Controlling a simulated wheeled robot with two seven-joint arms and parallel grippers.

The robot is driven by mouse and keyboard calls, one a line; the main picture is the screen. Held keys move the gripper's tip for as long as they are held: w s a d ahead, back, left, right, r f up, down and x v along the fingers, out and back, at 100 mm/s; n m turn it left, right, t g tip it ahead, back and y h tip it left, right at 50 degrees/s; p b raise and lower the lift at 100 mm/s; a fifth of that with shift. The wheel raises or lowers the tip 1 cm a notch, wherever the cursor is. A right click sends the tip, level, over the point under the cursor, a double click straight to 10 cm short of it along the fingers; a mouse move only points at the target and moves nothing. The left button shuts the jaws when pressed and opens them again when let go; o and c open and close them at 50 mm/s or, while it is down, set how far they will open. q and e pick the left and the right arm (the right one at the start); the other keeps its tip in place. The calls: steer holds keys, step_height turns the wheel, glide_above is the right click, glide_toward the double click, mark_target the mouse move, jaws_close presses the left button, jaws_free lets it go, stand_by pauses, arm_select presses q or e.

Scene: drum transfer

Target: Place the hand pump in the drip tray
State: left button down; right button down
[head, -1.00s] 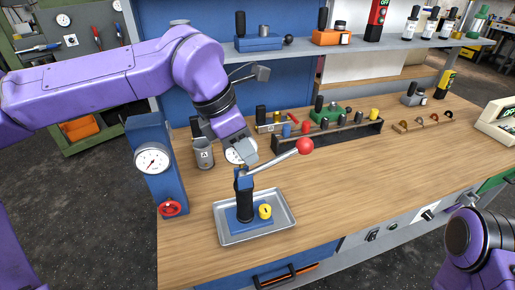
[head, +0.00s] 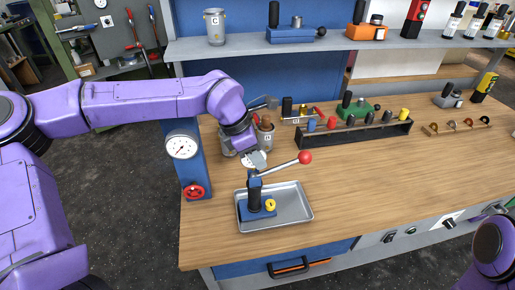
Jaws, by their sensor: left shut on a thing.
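The hand pump (head: 255,196) has a blue base, a black upright body, a lever with a red ball and a yellow round part on the base. It stands upright over the left part of the silver drip tray (head: 296,207), within its outline. I cannot tell whether its base touches the tray floor. My left gripper (head: 254,167) points down at the pump's top and is shut on it; the fingertips are small and partly hidden. My right gripper is out of view; only part of my right arm shows at the lower right.
A gauge post with a red valve wheel (head: 193,192) stands left of the tray. Grey cans (head: 266,137) stand behind my left gripper. A dark rack (head: 352,133) of several coloured handles sits farther back. The wooden bench (head: 400,185) is clear right of the tray.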

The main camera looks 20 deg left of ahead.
arm_select(q)
steer(key=shift+r, duration=0.1)
steer(key=c, duration=0.9)
jaws_free()
steer(key=shift+s, duration=0.1)
steer(key=v, duration=1.2)
steer(key=shift+d+b, duration=0.1)
steer(key=shift+b, duration=0.3)
